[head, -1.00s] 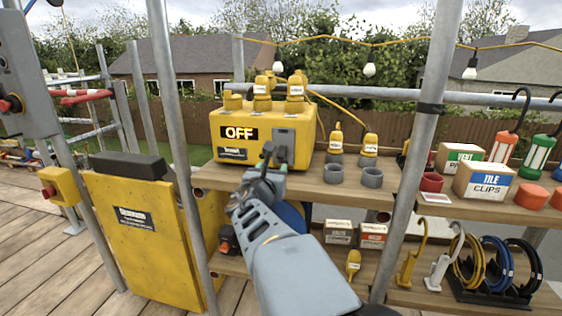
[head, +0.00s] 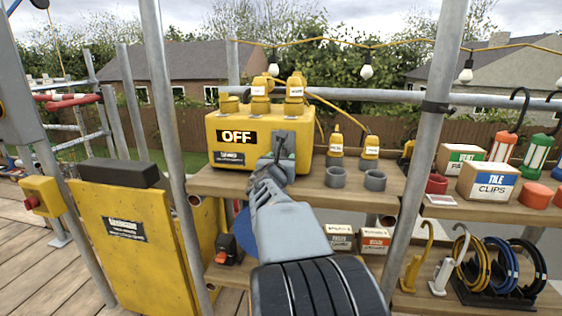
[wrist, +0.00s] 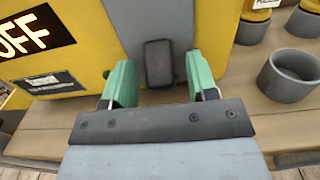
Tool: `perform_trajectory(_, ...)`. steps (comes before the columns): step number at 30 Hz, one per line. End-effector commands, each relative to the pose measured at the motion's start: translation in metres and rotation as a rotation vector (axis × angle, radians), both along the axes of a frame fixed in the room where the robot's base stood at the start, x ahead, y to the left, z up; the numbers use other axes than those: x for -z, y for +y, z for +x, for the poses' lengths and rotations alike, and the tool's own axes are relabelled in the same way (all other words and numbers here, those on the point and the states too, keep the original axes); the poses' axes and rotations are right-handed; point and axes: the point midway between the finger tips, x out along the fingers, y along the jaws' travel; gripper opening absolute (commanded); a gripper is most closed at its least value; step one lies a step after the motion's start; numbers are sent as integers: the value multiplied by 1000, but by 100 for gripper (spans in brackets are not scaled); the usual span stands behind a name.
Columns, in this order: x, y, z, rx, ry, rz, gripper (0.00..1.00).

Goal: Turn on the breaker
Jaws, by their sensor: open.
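The yellow breaker box (head: 222,157) stands on the wooden shelf, with a lit sign reading OFF (head: 236,137) on its front. A grey plate on the right of its front carries a dark switch lever (wrist: 158,64), seen in the wrist view. My gripper (head: 278,158) is in front of that plate and hides part of it in the head view. In the wrist view my gripper's green-padded fingers (wrist: 158,84) are apart, one on each side of the dark lever. I cannot tell whether either finger touches it.
Grey round sockets (head: 336,177) stand on the shelf right of the box. Yellow plugs (head: 260,95) sit on top of it. A scaffold pole (head: 165,110) rises left of the shelf, another (head: 436,110) to the right. A yellow cabinet (head: 125,250) stands at the left.

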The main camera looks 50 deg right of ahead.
Motion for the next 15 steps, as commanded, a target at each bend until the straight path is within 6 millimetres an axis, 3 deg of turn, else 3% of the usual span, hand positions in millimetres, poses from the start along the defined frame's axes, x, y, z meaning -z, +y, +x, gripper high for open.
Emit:
perform_trajectory(2,0,0,0,1,0,0,51)
perform_trajectory(15,0,0,-1,2,0,0,9)
